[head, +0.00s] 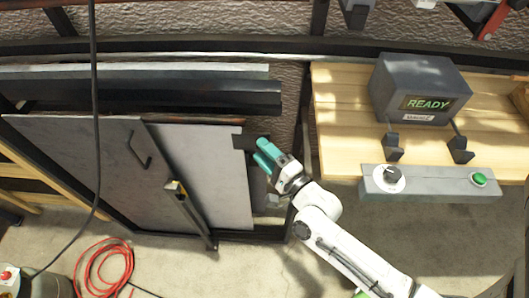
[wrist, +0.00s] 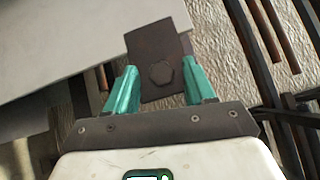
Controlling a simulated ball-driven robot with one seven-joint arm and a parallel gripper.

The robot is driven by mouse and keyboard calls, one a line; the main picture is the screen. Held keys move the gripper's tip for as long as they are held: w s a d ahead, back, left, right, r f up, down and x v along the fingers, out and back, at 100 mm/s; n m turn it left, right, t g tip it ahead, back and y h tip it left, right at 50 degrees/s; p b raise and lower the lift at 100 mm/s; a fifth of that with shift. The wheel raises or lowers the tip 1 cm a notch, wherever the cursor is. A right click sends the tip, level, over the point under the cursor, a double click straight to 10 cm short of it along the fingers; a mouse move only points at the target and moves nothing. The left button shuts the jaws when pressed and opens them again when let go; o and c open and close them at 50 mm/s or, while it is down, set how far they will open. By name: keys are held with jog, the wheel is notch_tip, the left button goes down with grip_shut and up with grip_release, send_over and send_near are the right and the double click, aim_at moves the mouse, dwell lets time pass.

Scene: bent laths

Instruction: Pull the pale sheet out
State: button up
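The pale sheet (head: 215,175) stands upright in a dark rack, its left part hidden behind a grey panel with a handle (head: 85,165). In the wrist view the pale sheet (wrist: 75,40) fills the upper left. A dark plate with a hex bolt (wrist: 160,75) overlaps the sheet's edge; it shows near the sheet's upper right corner in the head view (head: 246,141). My gripper (head: 259,151) is at the sheet's upper right. Its teal fingers are apart in the wrist view (wrist: 160,66), on either side of the dark plate. I cannot tell whether they touch it.
A dark bar with a yellowish end (head: 190,215) leans across the front of the panel and sheet. A wooden bench (head: 340,120) at right carries a grey box reading READY (head: 420,88) and a control strip (head: 430,185). A red hose (head: 105,265) lies on the floor.

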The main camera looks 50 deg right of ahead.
jog(key=s+a+b, duration=0.1)
jog(key=s+b, duration=0.1)
jog(key=s, duration=0.8)
jog(key=shift+s+a+f, duration=0.3)
jog(key=shift+a+f, duration=0.1)
jog(key=shift+f, duration=0.05)
